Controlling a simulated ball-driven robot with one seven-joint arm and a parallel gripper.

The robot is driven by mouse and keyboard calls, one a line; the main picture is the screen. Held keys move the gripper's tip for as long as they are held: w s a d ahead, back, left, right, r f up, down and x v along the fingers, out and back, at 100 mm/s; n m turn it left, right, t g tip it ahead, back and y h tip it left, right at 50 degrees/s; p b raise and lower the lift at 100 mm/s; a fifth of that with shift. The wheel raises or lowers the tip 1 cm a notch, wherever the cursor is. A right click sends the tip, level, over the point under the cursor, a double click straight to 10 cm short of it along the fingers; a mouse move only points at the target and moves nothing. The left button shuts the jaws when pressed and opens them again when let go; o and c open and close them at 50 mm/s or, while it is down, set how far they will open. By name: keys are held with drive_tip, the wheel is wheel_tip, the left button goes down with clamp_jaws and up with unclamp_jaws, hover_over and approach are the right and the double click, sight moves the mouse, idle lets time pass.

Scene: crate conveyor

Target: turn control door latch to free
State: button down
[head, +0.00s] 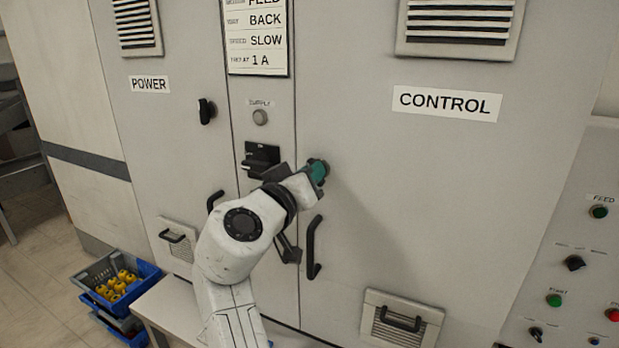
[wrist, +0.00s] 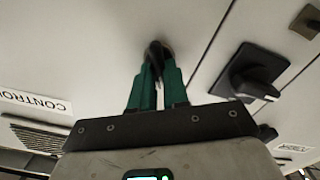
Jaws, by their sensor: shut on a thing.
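The control door latch (wrist: 154,52) is a small black knob on the grey control door (head: 400,200), left of and below the CONTROL label. In the head view it is mostly hidden behind my gripper (head: 318,171). My gripper, with green fingers, is shut on the latch at the door's left edge; the wrist view shows the fingertips closed around it. The hold hides most of the latch, so I cannot tell which way it points.
A black switch (head: 262,160) sits close left of my gripper. The black power door latch (head: 206,111) is further left. A black door handle (head: 313,247) stands out below my gripper. Blue crates (head: 146,272) stand at lower left, and a button panel (head: 570,235) at right.

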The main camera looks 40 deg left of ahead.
drive_tip(key=shift+a+f+n+p, duration=0.1)
drive_tip(key=shift+n+p, duration=0.8)
drive_tip(key=shift+n, duration=2.1)
drive_tip(key=shift+a+f+n+p, duration=0.1)
drive_tip(key=shift+n+p, duration=0.75)
drive_tip(key=shift+n, duration=2.15)
drive_tip(key=shift+s, duration=0.1)
drive_tip(key=c, duration=1.1)
unclamp_jaws()
drive_tip(key=b+v, duration=0.2)
drive_tip(key=v, duration=0.8)
drive_tip(key=shift+s+b, duration=0.35)
drive_tip(key=shift+s, duration=0.05)
